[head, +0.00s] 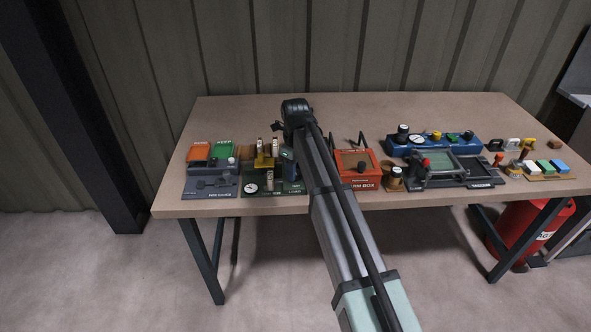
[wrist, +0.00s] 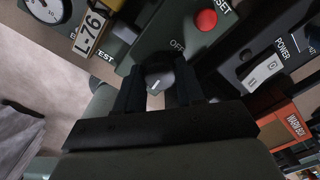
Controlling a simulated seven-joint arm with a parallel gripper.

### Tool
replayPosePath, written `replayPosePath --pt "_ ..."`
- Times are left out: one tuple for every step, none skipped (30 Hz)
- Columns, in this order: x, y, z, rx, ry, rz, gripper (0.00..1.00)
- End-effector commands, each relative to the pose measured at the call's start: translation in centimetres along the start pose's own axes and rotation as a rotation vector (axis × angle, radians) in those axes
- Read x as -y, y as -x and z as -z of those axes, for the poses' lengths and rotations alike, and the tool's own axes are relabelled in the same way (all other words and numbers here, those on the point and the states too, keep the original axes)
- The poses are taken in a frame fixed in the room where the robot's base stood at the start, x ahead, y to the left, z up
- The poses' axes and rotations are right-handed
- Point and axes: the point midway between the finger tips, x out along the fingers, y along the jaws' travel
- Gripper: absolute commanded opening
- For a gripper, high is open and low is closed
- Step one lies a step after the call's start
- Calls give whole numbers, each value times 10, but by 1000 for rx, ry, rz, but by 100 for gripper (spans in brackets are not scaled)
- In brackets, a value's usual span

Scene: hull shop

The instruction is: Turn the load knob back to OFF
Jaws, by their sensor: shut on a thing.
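In the wrist view the load knob (wrist: 158,72) is a dark round knob with a short pale mark on its face. It sits on a dark green panel (wrist: 143,45), with the word OFF printed just above and to the right of it. My gripper (wrist: 159,88) has its two black fingers on either side of the knob, shut on it. Which setting the mark points to is too small to tell. In the head view the green panel (head: 263,201) stands at the left half of the table; my arm hides the knob and fingertips.
A red button (wrist: 206,20) marked RESET is close above the knob. A tag reading L-76 (wrist: 92,28) and a gauge (wrist: 47,9) lie to the left. A rocker switch (wrist: 262,72) marked POWER is at right. An orange warm box (head: 357,169) stands beside my arm.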

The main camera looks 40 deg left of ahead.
Motion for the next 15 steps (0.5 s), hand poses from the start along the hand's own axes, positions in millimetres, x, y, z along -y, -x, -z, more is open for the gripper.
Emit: replayPosePath --pt "0 0 0 0 0 0 24" --pt "0 0 0 0 0 0 21" --pt "0 0 0 0 0 0 17" --pt "0 0 0 0 0 0 14" --pt "0 0 0 0 0 0 11" --pt "0 0 0 0 0 0 8" --pt "0 0 0 0 0 0 7" --pt "0 0 0 0 0 0 7" --pt "0 0 0 0 2 0 7" --pt "0 0 0 0 4 0 7" --pt "0 0 0 0 6 0 7" --pt "0 0 0 0 12 0 7" --pt "0 0 0 0 17 0 7" --pt "0 0 0 0 24 0 7" --pt "0 0 0 0 37 0 7"
